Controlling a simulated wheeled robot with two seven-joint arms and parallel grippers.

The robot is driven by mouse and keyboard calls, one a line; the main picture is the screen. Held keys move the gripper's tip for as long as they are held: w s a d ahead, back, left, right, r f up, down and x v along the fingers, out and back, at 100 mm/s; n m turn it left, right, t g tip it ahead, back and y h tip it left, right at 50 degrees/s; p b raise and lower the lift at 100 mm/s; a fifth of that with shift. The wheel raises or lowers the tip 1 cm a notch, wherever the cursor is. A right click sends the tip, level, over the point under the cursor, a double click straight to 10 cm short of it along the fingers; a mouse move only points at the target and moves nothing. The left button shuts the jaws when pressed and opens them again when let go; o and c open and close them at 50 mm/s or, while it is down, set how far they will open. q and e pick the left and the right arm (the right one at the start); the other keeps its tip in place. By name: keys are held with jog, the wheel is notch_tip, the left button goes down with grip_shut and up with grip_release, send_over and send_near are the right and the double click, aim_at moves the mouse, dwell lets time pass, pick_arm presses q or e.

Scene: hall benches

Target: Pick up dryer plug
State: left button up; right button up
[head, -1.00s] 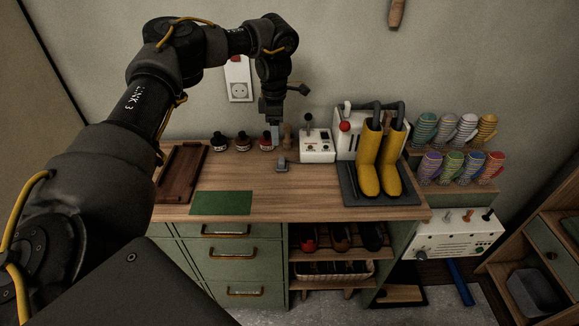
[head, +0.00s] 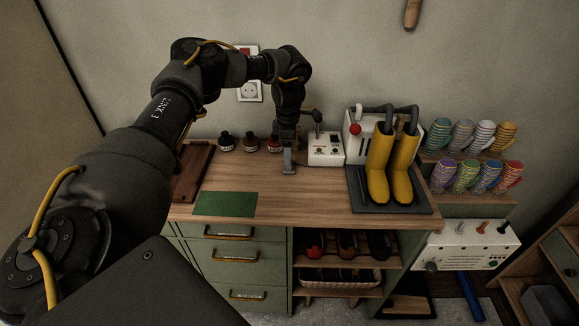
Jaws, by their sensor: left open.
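My left gripper (head: 288,167) is open and points straight down, with its fingertips low at the bench top, left of the white switch box. The dryer plug, a small grey piece seen there a moment ago, is now largely hidden by the fingers. I cannot tell whether the fingers touch it. The white boot dryer (head: 355,143) stands at the back right, with dark tubes running into two yellow boots (head: 378,175). The wall socket (head: 250,91) is behind my left arm. My right gripper is not in view.
The white switch box (head: 325,150) stands close to the right of the gripper. Several dark bottles (head: 250,143) stand to the left. A green mat (head: 225,204) and a brown wooden tray (head: 193,172) lie on the wooden bench (head: 305,200). The bench's front middle is clear.

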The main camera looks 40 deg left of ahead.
pick_arm(q)
jog(key=shift+s+f, duration=0.15)
jog(key=shift+f, duration=0.05)
jog(key=f+p, duration=0.1)
jog(key=f, duration=0.1)
jog(key=f+p, duration=0.1)
jog(key=shift+d+f, duration=0.2)
jog(key=shift+f, duration=0.7)
jog(key=c, duration=1)
jog(key=shift+r, duration=0.1)
